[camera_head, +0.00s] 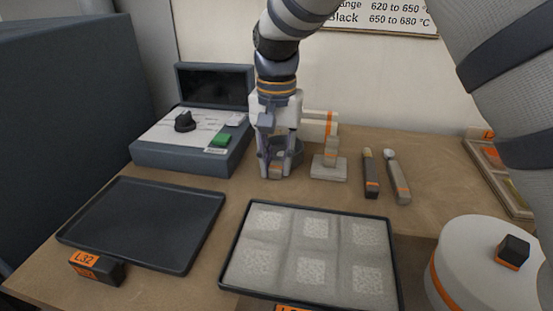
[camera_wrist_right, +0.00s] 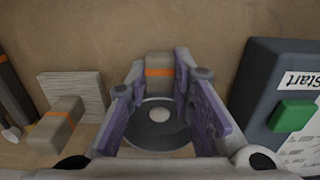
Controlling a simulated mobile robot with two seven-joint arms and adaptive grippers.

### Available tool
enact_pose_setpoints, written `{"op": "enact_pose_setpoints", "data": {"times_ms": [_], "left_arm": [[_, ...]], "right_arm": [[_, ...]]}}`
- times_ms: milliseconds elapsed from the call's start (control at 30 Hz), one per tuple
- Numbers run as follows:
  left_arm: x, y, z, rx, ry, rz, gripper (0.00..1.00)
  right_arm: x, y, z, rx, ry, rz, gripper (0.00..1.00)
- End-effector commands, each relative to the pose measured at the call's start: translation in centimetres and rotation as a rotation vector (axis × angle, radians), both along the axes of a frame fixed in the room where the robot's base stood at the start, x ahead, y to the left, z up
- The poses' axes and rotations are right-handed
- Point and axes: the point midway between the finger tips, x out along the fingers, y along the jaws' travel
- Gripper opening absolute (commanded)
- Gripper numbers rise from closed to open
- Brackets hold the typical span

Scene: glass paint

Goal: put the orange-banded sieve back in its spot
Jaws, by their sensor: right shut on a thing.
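The orange-banded sieve is between the fingers of my right gripper (camera_head: 276,170). Its pale handle with an orange band (camera_wrist_right: 158,72) and its round dark bowl (camera_wrist_right: 150,132) show in the right wrist view. The purple-padded fingers (camera_wrist_right: 160,75) stand on either side of the handle, shut on it. In the head view the sieve's dark ring (camera_head: 294,154) is partly hidden by the fingers, low over the table. I cannot tell whether it touches the table. My left gripper is not in view.
A small stand with an orange-banded post (camera_head: 329,168) is just right of the gripper. A grey device with a green button (camera_head: 221,140) is left. Two tools (camera_head: 371,175) lie right. A dark tray (camera_head: 150,222), a tray of white squares (camera_head: 234,262) and a white round container (camera_head: 470,285) are in front.

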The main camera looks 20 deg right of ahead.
Motion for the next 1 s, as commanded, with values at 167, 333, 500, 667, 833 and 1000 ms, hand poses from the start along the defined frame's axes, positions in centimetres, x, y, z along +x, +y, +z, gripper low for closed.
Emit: {"op": "enact_pose_setpoints", "data": {"times_ms": [167,333,500,667,833,1000], "left_arm": [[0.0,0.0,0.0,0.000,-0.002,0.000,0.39],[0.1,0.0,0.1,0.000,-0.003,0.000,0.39],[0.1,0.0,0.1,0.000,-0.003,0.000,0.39],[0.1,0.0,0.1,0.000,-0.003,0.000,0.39],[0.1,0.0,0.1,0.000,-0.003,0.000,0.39],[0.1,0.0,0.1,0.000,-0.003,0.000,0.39]], "right_arm": [[0.0,0.0,-0.1,0.000,0.000,0.000,0.00],[0.0,0.0,-0.3,0.000,0.000,0.000,0.00],[0.0,0.0,-0.4,0.000,0.000,0.000,0.41],[0.0,0.0,-0.4,0.000,0.000,0.000,0.45],[0.0,0.0,-0.2,0.000,0.000,0.000,0.45],[0.1,0.0,3.0,0.000,-0.007,0.000,0.45]]}}
